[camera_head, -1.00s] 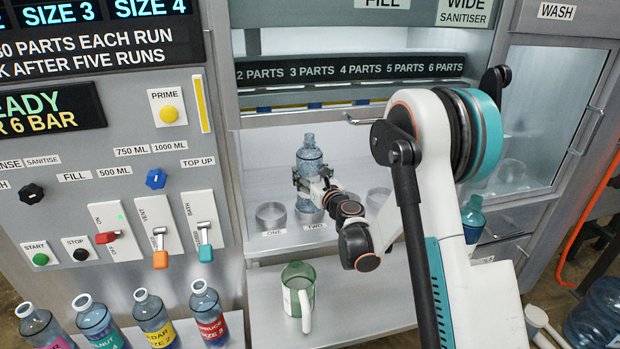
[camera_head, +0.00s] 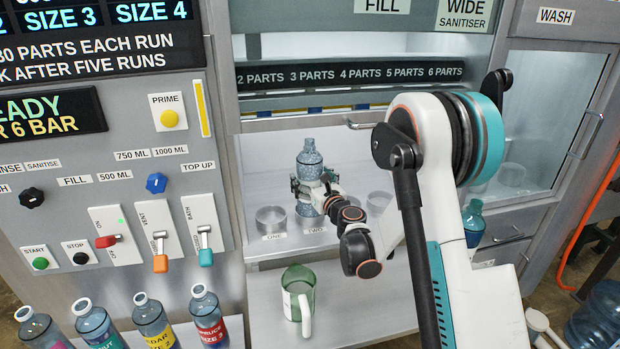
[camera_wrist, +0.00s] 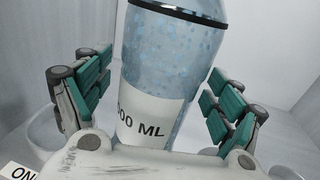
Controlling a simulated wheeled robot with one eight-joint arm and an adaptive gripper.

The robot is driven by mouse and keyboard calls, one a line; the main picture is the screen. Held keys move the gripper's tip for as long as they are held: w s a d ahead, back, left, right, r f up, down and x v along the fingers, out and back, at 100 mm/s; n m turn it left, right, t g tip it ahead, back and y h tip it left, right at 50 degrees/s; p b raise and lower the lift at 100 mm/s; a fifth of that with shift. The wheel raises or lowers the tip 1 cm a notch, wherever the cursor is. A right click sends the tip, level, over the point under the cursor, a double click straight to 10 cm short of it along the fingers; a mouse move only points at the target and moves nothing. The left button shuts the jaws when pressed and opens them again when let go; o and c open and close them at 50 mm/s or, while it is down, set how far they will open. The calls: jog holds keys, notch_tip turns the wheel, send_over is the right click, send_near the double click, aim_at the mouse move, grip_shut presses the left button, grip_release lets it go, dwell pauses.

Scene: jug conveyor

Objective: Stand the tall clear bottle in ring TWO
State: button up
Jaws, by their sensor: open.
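The tall clear bottle (camera_head: 309,160) stands upright in ring TWO (camera_head: 308,210), behind the label TWO, as far as the head view shows. In the wrist view the bottle (camera_wrist: 165,60) fills the middle, with a dark band near its top and a white label ending in "00 ML". My gripper (camera_head: 309,186) is open around the bottle. In the wrist view its green finger pads (camera_wrist: 158,92) stand on either side of the bottle, with a visible gap on each side. The bottle's base is partly hidden by my gripper.
Ring ONE (camera_head: 271,220) is empty at left, and another ring (camera_head: 378,202) is at right. A green jug (camera_head: 298,290) stands on the lower shelf in front. Several labelled bottles (camera_head: 153,322) stand at lower left. A rail with PARTS labels (camera_head: 350,73) crosses above the bay.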

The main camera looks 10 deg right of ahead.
jog(key=s+d, duration=0.2)
jog(key=s, duration=0.9)
jog(key=s+d+r+m+h, duration=0.3)
jog(key=d+r+m+h, duration=0.2)
jog(key=r+m, duration=0.7)
jog(key=s+d+r+m+g+h, duration=0.25)
jog(key=s+m, duration=0.45)
jog(key=m, duration=0.4)
jog(key=s+a+f+m+g+y, duration=0.1)
jog(key=s+a+f+m+g, duration=0.1)
jog(key=s+m, duration=0.3)
jog(key=s+a+f+m+g+y, duration=0.1)
jog(key=s+a+f+m+g, duration=0.2)
jog(key=s, duration=0.9)
jog(key=s+a+f+m+g+y, duration=0.2)
jog(key=s+a+f+m+g, duration=0.1)
jog(key=s+m, duration=0.4)
jog(key=shift+s+a, duration=0.75)
